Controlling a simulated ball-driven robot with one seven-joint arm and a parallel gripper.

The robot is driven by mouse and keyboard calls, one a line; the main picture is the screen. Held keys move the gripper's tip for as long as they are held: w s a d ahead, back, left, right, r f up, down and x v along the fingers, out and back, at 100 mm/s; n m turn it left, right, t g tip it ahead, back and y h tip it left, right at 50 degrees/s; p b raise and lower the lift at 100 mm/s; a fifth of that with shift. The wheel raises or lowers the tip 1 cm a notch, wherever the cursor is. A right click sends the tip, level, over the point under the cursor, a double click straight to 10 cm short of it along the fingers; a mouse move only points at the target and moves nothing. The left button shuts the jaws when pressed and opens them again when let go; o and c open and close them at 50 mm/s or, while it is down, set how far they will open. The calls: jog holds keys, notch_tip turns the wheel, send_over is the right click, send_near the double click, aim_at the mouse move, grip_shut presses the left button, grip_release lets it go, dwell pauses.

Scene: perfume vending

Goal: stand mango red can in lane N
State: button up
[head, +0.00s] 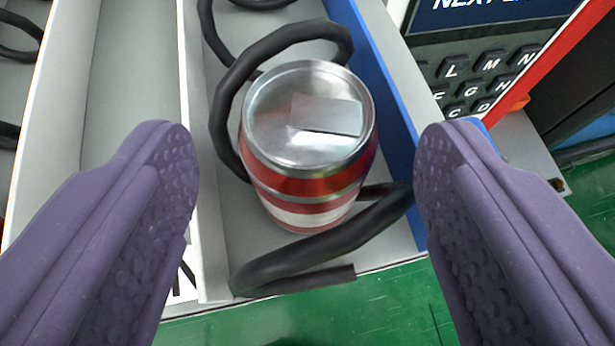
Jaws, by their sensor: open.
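The red can (309,150) with a silver top and a pale band stands upright in a grey lane (240,215) of the vending tray. A black spiral coil (318,250) winds around and in front of it. My gripper (305,160) is open. Its two purple padded fingers are on either side of the can, apart from it, one over the left divider and one beyond the blue right wall. The can's lower part is partly hidden by the coil. The lane's letter cannot be read.
An empty lane (135,70) lies to the left, past a white divider (190,150). A blue wall (375,75) bounds the right. Beyond it is a keypad (485,80) with letter keys and a dark display (480,12). Green floor (340,315) shows in front.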

jog(key=p+v, duration=0.1)
jog(key=v, duration=0.4)
jog(key=shift+s+r, duration=0.1)
jog(key=shift+s, duration=0.2)
